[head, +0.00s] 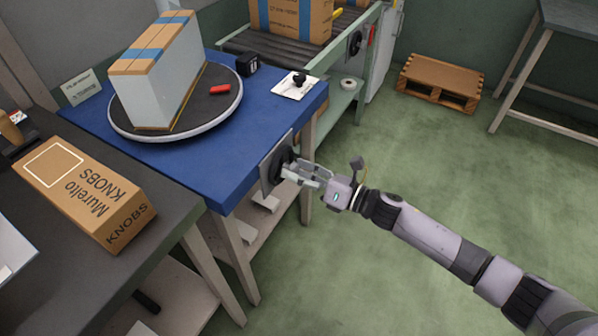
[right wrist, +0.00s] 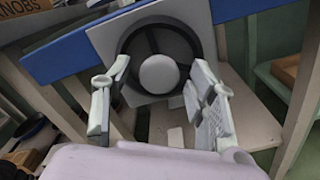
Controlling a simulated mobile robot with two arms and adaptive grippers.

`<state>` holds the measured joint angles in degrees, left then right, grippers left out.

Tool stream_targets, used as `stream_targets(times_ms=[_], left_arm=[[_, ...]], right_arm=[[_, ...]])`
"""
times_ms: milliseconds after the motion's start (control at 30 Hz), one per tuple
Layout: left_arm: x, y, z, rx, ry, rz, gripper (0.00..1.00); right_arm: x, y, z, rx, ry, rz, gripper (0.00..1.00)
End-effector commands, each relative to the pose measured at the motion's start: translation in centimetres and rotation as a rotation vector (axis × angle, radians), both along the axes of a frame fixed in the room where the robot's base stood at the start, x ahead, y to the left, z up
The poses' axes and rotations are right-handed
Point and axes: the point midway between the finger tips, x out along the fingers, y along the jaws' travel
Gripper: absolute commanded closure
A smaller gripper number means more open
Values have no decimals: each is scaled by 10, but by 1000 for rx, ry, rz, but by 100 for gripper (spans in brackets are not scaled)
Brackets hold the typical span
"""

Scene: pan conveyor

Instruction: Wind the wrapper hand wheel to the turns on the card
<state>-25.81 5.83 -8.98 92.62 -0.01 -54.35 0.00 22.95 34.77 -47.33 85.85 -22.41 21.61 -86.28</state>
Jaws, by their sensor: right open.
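The hand wheel (head: 276,164) is dark with a pale round hub, mounted on a grey plate at the front edge of the blue table (head: 190,165). In the right wrist view the wheel (right wrist: 128,45) faces me, upright. My right gripper (head: 303,172) is open in front of the wheel. In the right wrist view its fingers (right wrist: 157,82) stand on either side of the hub, near the lower rim; contact cannot be told. A turntable (head: 220,108) carries a tall wrapped carton stack (head: 160,70). A small card (head: 80,87) stands behind it, its writing unreadable. My left gripper is out of view.
A KNOBS carton (head: 85,195) lies on the dark bench at left. A red object (head: 220,89) lies on the turntable. A white plate with a black knob (head: 296,84) is on the blue table. A conveyor with cartons (head: 290,18) stands behind. The green floor at right is clear, with a pallet (head: 440,78) farther back.

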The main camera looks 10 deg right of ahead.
Motion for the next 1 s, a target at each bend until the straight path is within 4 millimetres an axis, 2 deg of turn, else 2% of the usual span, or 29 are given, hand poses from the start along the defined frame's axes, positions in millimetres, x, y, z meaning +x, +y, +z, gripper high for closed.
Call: stream_targets(times_ms=[167,267,700,833,1000], left_arm=[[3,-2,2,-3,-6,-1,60],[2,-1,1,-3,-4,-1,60],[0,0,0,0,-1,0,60],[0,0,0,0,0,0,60],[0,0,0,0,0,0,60]], right_arm=[[-1,-1,0,0,0,0,47],[-6,-9,-1,-1,2,0,47],[-58,-79,-1,-2,3,0,47],[-67,-91,-1,0,2,0,47],[-71,-97,0,1,1,0,47]])
